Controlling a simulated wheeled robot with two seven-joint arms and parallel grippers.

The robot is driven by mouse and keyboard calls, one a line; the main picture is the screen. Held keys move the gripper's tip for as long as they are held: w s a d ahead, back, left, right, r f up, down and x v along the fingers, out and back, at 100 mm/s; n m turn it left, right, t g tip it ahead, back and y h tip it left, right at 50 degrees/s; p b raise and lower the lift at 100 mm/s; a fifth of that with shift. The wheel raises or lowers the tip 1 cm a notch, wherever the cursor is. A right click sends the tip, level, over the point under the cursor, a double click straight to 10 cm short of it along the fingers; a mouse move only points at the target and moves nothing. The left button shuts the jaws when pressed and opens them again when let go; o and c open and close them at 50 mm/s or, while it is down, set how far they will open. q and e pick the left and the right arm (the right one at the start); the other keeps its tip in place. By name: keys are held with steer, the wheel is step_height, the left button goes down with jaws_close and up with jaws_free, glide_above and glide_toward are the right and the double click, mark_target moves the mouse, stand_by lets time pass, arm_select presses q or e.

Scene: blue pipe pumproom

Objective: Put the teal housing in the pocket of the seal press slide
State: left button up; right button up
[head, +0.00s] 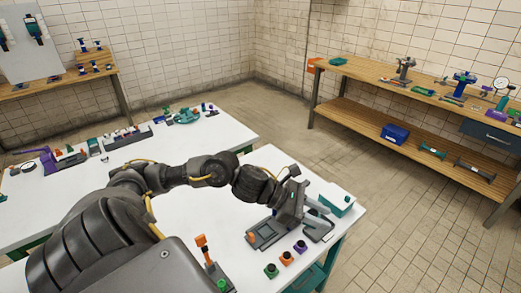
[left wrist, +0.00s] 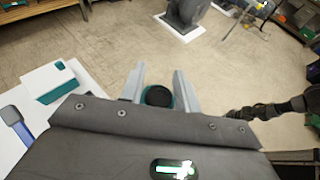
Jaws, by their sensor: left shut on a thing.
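My left gripper (head: 318,211) is over the right end of the near white table. In the left wrist view its two pale fingers (left wrist: 159,88) are shut on a round teal housing (left wrist: 158,97) with a dark top opening. The housing is hidden or too small to make out in the head view. A grey fixture with a square recess (head: 264,234) and an orange knob lies just left of the gripper; it looks like the seal press slide. The recess looks empty. The held housing is apart from it. My right gripper is not in view.
A white and teal box (head: 337,199) stands at the right corner. Another white table (head: 215,133) holds several parts.

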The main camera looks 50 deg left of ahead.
mark_target(270, 234)
arm_select(q)
steer(key=w+a+f+m+g+h+b, duration=0.2)
steer(key=w+a+f+b, duration=0.6)
steer(key=b, duration=1.4)
steer(key=w+f+m+g, duration=0.2)
steer(key=w+g, duration=0.1)
steer(key=shift+f+m, duration=0.3)
steer(key=shift+m, duration=0.1)
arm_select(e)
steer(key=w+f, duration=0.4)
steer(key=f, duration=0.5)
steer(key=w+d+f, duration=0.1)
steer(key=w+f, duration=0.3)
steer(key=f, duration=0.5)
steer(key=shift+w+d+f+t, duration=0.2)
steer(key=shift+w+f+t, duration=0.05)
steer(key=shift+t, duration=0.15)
